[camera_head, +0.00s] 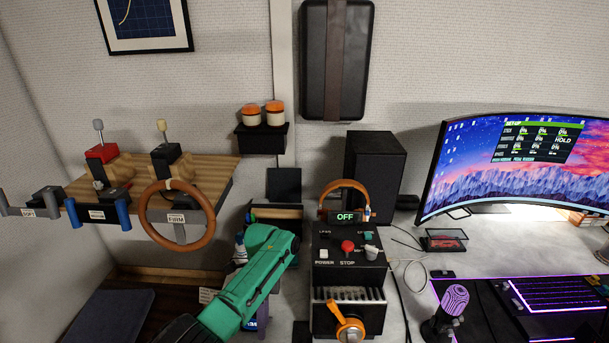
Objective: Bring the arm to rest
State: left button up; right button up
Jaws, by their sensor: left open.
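My left arm (245,285), with a green cover, comes in from the bottom left and reaches up to the left side of the black control box. My right arm and right gripper are not in view.
The control box (349,262) has a red stop button (347,246), an orange-handled lever (348,326) and a lit "OFF" display (345,217). A wooden shelf with a steering wheel (178,215) juts out at left.

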pick_arm(q)
jog(key=s+f+n+t+h, duration=0.2)
jog(key=s+f+n+t, duration=0.1)
jog(key=s+f+n, duration=0.4)
jog(key=s+a+r+n+t+y, duration=0.1)
jog(key=s+a+r+n+t, duration=0.3)
jog(key=a, duration=0.3)
jog(key=s+a+r+n+t+y, duration=0.1)
jog(key=s+a+r+n+t, duration=0.1)
jog(key=s+a+r+n, duration=0.35)
notch_tip(320, 180, down, 26)
jog(key=s+f+g+b, duration=0.1)
jog(key=s+g+b, duration=0.1)
jog(key=s+b, duration=0.1)
jog(key=s+a+f+g+b, duration=0.1)
jog(key=s+a+f+b, duration=0.2)
jog(key=s+f, duration=1.3)
jog(key=shift+s+f+m, duration=0.3)
jog(key=shift+f+m, duration=0.05)
jog(key=shift+f, duration=0.35)
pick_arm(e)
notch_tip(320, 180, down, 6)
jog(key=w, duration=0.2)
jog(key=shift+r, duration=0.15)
pick_arm(q)
jog(key=shift+a, duration=0.15)
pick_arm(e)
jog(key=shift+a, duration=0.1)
